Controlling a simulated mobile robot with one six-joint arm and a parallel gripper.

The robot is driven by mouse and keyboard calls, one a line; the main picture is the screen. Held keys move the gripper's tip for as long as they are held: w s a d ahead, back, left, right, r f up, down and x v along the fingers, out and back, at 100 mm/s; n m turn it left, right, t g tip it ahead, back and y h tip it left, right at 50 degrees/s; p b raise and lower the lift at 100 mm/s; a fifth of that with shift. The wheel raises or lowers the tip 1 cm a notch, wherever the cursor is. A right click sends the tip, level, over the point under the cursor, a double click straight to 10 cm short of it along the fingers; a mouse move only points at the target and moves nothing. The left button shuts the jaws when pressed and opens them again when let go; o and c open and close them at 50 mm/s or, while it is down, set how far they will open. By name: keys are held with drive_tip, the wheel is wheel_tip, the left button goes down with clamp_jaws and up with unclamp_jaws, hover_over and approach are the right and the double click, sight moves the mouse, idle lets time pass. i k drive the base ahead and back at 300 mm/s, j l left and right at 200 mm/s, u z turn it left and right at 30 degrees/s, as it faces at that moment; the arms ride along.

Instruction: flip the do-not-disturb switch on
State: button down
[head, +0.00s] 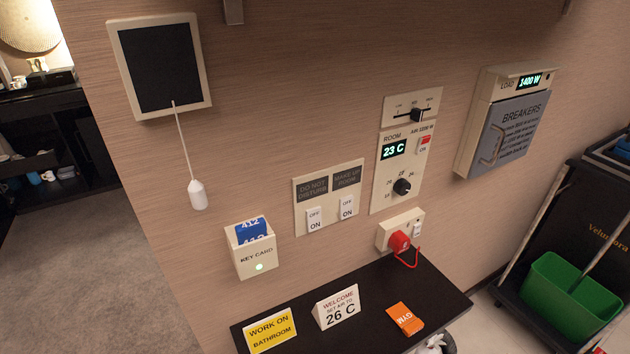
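The do-not-disturb switch (315,220) is a white rocker marked OFF above and ON below. It sits on the left of a beige wall plate (301,191), under a dark grey DO NOT DISTURB panel (314,189) that looks unlit. A similar rocker, the make-up-room switch (347,208), is just to its right under its own dark MAKE UP ROOM panel (347,176). I cannot tell for sure which way either rocker is tilted. My gripper is not in view, and nothing covers the switches.
Left of the plate are a key card holder (255,258) with a blue card and green light, and a hanging pull cord (197,195). A thermostat (402,165), a socket with red plug (399,242) and a breaker box (505,125) are right. A dark shelf (375,300) holds signs below.

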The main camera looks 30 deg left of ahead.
sight(313, 215)
drive_tip(key=u, duration=1.2)
